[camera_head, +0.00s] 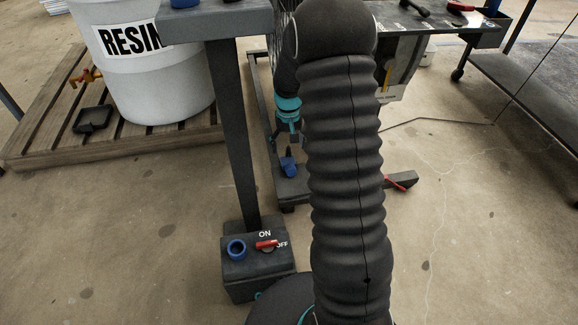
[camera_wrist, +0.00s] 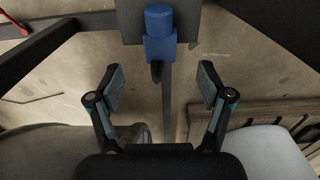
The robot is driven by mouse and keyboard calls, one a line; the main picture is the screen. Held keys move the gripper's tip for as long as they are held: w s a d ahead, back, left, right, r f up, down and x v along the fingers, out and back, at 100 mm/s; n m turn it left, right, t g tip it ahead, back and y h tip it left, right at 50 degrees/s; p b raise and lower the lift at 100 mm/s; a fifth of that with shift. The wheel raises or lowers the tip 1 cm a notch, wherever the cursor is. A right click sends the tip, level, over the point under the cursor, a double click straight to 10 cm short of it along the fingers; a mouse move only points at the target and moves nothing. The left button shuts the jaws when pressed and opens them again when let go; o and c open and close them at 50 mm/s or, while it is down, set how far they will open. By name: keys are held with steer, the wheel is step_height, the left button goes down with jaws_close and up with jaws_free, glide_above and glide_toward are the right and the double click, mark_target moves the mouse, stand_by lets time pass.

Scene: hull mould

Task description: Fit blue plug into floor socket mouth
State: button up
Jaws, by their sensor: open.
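The blue plug (camera_head: 289,167) is beneath my gripper in the head view, over the dark base of the cart. In the wrist view the plug (camera_wrist: 160,40) is centred between my fingers sideways, but beyond their tips towards the top. A dark grey plate lies behind it; whether the plug touches it is hard to tell. My gripper (camera_wrist: 161,78) is open and empty, its pads spread wide. The blue ring-shaped socket mouth (camera_head: 236,249) is on the grey floor box, left of my arm. It shows an open hole and lies apart from the plug.
The floor box (camera_head: 250,285) carries a red ON/OFF switch (camera_head: 266,244) beside the socket. A grey post (camera_head: 238,140) rises behind it. A white RESIN barrel (camera_head: 150,75) stands on a wooden pallet (camera_head: 110,148) at left. Floor between pallet and box is clear.

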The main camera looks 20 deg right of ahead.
mark_target(289, 163)
steer(key=shift+s+f, duration=0.15)
steer(key=shift+f, duration=1.75)
steer(key=shift+s+f, duration=0.1)
steer(key=shift+f, duration=1.8)
steer(key=c, duration=1.3)
